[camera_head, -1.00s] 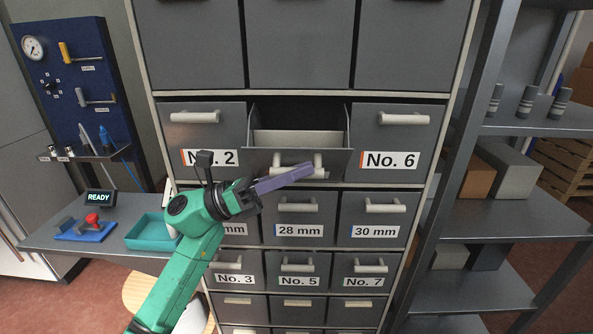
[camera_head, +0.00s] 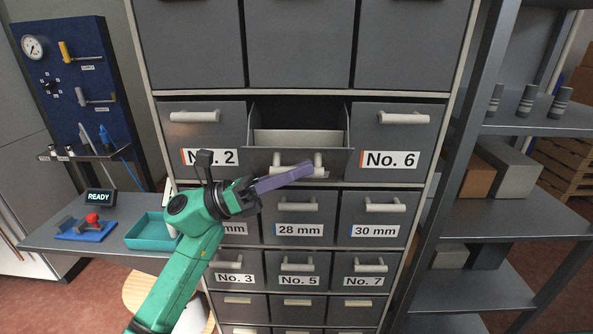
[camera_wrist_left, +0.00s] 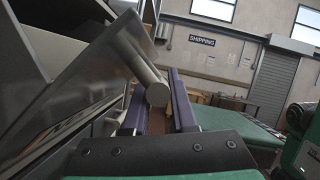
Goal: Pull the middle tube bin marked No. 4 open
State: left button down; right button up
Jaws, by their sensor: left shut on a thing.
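The middle bin (camera_head: 341,163) of the upper row, between No. 2 (camera_head: 200,137) and No. 6 (camera_head: 392,140), stands open. Its front is tipped outward, and the dark inside and a pale inner panel (camera_head: 298,143) show above it. My left gripper (camera_head: 302,171), with purple fingers, is shut on the bin's pale bar handle (camera_head: 318,160). In the left wrist view the handle (camera_wrist_left: 156,93) lies between the two fingers (camera_wrist_left: 157,84), beside the tilted grey bin front (camera_wrist_left: 100,80). The bin's label is mostly hidden behind the fingers. My right gripper is out of view.
Smaller bins (camera_head: 298,231) fill the rows below. A grey shelf rack (camera_head: 510,218) with boxes stands close on the right. On the left, a bench (camera_head: 45,240) holds a teal tray (camera_head: 150,232) and a red button (camera_head: 92,219).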

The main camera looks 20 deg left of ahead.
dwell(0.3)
pick_arm(q)
jog(key=shift+w+a+r+n+t+y, duration=0.1)
jog(key=shift+w+r+n+t+y, duration=0.2)
jog(key=shift+w+r+n, duration=0.25)
jog(key=c, duration=1)
grip_release()
jog(key=shift+s, duration=0.1)
jog(key=shift+s+a+f+b, duration=0.15)
jog(key=shift+a+f+b, duration=0.15)
jog(key=shift+b, duration=0.1)
jog(key=b+v, duration=0.6)
jog(key=v, duration=0.7)
jog(key=shift+s+a+b, duration=0.2)
jog(key=shift+a+b, duration=0.15)
jog(key=shift+a, duration=0.05)
